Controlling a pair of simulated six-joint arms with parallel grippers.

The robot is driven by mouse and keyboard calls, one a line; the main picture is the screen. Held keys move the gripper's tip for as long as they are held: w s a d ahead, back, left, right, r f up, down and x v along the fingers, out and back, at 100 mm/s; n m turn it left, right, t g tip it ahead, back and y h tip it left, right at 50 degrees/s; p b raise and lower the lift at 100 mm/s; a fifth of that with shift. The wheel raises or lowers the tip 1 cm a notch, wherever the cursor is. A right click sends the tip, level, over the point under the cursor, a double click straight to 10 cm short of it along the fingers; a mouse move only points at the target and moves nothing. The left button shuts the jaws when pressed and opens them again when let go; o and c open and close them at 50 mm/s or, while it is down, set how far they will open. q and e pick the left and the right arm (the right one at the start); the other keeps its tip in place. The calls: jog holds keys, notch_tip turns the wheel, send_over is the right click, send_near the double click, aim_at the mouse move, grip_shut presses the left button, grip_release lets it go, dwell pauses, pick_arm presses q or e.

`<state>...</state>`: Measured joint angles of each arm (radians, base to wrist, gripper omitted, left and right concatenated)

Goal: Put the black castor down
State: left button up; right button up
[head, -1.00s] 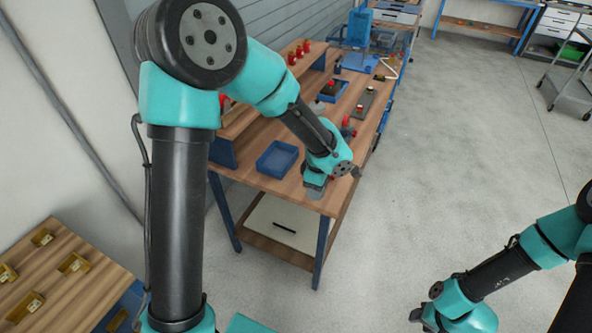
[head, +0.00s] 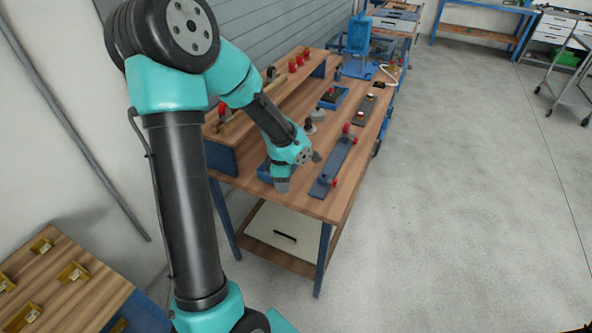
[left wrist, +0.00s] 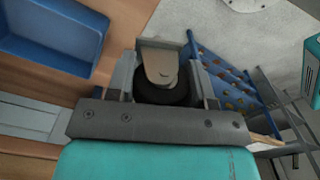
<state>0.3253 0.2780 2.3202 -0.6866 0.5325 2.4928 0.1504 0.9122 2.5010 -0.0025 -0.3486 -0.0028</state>
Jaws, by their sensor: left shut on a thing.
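My left gripper (head: 281,184) is low over the near end of the wooden workbench, in front of the blue tray (head: 264,172), which it partly hides. In the left wrist view, my left gripper (left wrist: 163,80) is shut on the black castor, with a finger on each side. The castor's black wheel (left wrist: 165,97) sits deep between the fingers and its pale metal plate (left wrist: 160,62) points outward. The castor is too small and hidden to make out in the head view. The blue tray also shows in the left wrist view (left wrist: 60,62), apart from the castor. My right gripper is out of view.
A dark bar with red clamps (head: 335,166) lies right of my left gripper. Behind it are a shorter dark plate (head: 365,109) and another blue tray (head: 333,101). A raised shelf (head: 285,85) runs along the wall. Bare wood shows near the front edge.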

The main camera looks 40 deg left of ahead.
pick_arm(q)
jog(key=shift+s+a, duration=0.15)
jog(key=shift+a, duration=0.15)
jog(key=w+a+f, duration=0.1)
jog(key=w+a, duration=0.9)
jog(key=a, duration=0.1)
jog(key=shift+w+a+f, duration=0.2)
jog(key=shift+w+a, duration=0.2)
jog(key=shift+f, duration=0.1)
jog(key=shift+f, duration=1.65)
jog(key=shift+f, duration=0.2)
jog(key=o, duration=1)
jog(key=shift+r, duration=0.15)
